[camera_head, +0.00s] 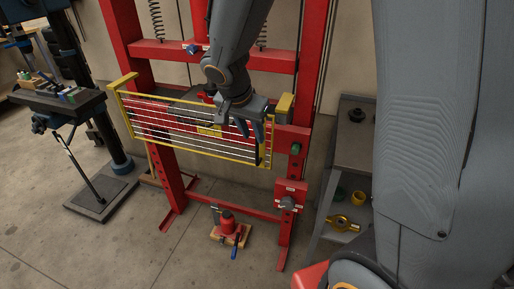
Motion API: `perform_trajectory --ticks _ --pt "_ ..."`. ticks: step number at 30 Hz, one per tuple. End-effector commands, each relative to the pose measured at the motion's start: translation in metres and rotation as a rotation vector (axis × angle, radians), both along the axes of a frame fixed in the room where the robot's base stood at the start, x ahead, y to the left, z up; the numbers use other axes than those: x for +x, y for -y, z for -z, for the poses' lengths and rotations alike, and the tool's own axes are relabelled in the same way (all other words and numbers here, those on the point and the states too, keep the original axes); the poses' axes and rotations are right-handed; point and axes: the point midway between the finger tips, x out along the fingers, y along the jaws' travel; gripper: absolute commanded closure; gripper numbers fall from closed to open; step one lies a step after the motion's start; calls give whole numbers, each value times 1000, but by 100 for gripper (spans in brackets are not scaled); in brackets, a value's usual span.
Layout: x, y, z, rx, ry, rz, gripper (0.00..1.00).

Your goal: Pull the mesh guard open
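The mesh guard (180,140) is a yellow-framed panel of thin bars across the front of a red press frame (168,180). Its left post stands in front of the red left upright, and its right edge is by the right upright. A dark upright handle (258,156) shows near the guard's right edge. My gripper (253,138) hangs from above in front of the guard's upper right part. Its two blue-grey fingers point down, apart, with a gap between them. The fingertips are close to the handle's top; I cannot tell whether they touch it. My wrist hides part of the guard's top rail.
A grey shelf unit (350,150) with yellow parts is on the right. A work stand (62,105) with tools is on the left. Floor in front of the guard's left side is clear.

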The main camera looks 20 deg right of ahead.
Motion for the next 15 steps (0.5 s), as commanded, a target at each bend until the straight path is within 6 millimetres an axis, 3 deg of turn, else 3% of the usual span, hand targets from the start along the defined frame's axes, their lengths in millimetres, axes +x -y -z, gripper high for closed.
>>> perform_trajectory --ticks 5,15 --pt "4 3 12 -1 3 8 72" --pt "16 17 56 1 1 8 72"
